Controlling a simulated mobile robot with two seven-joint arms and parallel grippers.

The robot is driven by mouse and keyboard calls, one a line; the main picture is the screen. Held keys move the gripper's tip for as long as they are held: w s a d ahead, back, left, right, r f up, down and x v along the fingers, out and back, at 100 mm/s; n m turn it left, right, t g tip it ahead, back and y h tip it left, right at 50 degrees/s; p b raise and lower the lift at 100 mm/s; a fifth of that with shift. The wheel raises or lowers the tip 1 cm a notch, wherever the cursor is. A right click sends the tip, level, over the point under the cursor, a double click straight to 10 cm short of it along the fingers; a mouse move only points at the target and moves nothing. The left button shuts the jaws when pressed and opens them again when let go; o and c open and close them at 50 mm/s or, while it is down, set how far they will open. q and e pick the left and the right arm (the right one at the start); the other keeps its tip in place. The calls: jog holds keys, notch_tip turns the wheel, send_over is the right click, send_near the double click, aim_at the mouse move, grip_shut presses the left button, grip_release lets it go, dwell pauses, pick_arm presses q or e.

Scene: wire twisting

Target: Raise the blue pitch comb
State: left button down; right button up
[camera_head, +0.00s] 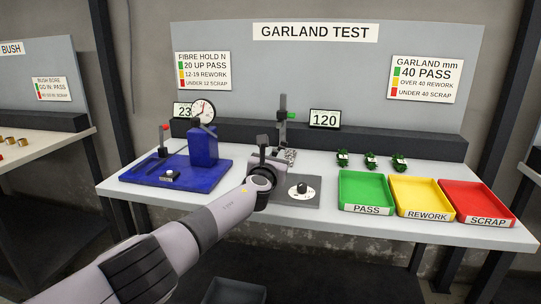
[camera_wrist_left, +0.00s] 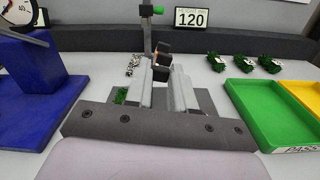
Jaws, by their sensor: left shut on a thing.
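I cannot pick out a blue pitch comb for certain. The clearest blue things are a blue base plate (camera_head: 205,176) and the upright blue block (camera_head: 203,147) on it, carrying a round dial (camera_head: 203,109); both stand left of my left gripper. My left gripper (camera_head: 276,152) is over the middle of the bench, in front of a dark height post (camera_head: 283,118) with a green slider. In the left wrist view its two grey fingers (camera_wrist_left: 160,90) point toward that post. They are closed on a small dark block (camera_wrist_left: 159,73), mostly hidden. My right gripper is not in view.
Green PASS (camera_head: 366,209), yellow REWORK (camera_head: 427,215) and red SCRAP (camera_head: 487,221) trays stand at right. Several green garlands (camera_head: 370,160) lie behind them. A grey plate with a white dial (camera_head: 301,191) lies right of my gripper. A display (camera_head: 325,119) reads 120.

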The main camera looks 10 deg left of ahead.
pick_arm(q)
jog(key=shift+s+d+f, duration=0.15)
jog(key=shift+d+f, duration=0.4)
jog(key=shift+f, duration=0.05)
jog(key=c, duration=1.2)
grip_release()
jog(key=shift+o, duration=1.2)
jog(key=shift+w, duration=0.2)
jog(key=shift+r, duration=0.1)
jog(key=shift+a, duration=0.1)
jog(key=s+p, duration=0.5)
jog(key=s, duration=0.2)
jog(key=shift+s, duration=0.15)
